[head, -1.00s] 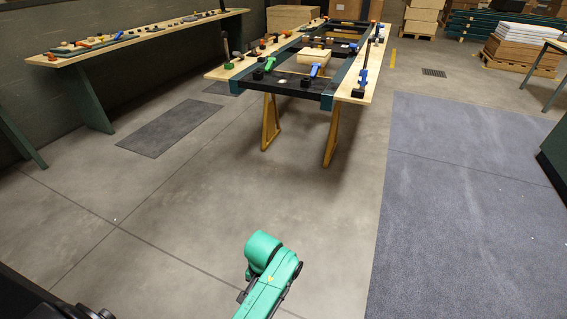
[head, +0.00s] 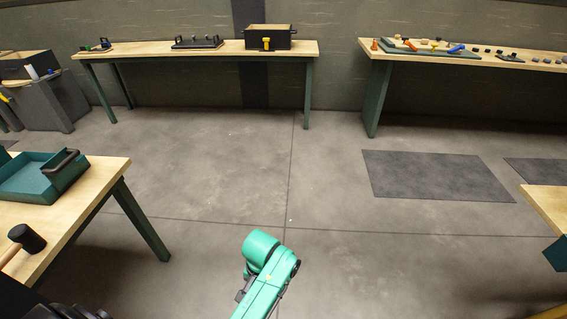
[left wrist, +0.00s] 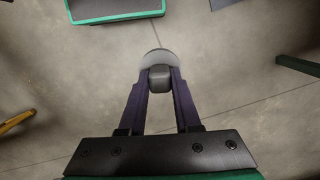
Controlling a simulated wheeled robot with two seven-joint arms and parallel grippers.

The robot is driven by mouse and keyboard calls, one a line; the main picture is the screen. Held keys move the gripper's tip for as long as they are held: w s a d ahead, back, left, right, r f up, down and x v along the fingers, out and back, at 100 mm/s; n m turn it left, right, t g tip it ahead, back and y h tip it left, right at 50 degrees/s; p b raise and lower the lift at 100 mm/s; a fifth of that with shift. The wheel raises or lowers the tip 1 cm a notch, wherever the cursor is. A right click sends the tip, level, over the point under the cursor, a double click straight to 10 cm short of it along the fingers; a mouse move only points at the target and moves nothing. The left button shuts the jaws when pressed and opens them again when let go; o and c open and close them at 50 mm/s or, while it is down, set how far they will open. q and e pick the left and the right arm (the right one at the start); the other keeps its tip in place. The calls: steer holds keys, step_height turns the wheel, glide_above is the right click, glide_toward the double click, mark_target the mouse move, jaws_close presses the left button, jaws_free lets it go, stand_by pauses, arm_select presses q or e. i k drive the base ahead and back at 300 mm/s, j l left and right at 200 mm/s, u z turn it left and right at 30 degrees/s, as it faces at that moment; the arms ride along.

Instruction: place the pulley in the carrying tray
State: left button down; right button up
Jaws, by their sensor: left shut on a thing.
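In the left wrist view my left gripper (left wrist: 159,82) is shut on a small grey piece with a pale rounded disc at its far side, which looks like the pulley (left wrist: 158,58). It is held clear above the floor. The head view does not show this gripper's fingers. A teal tray with a dark handle, which looks like the carrying tray (head: 27,181), stands on the wooden table at the left of the head view. The tray is well apart from the teal arm link at bottom centre. My right gripper is not in view.
A black-headed mallet (head: 26,238) lies on the near-left table (head: 88,192). A far bench (head: 205,50) holds a dark box (head: 275,42); another bench (head: 385,54) at right holds parts. The middle floor is open. A green-rimmed thing (left wrist: 115,18) shows in the wrist view.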

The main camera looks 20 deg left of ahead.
mark_target(40, 180)
steer(key=i+j+u, duration=0.2)
steer(key=i+u, duration=0.15)
steer(key=u, duration=0.15)
steer(key=i+u, duration=0.75)
steer(key=u, duration=0.2)
steer(key=i+l+u, duration=0.25)
steer(key=u, duration=0.25)
steer(key=i+l+u, duration=0.5)
steer(key=k+j, duration=0.1)
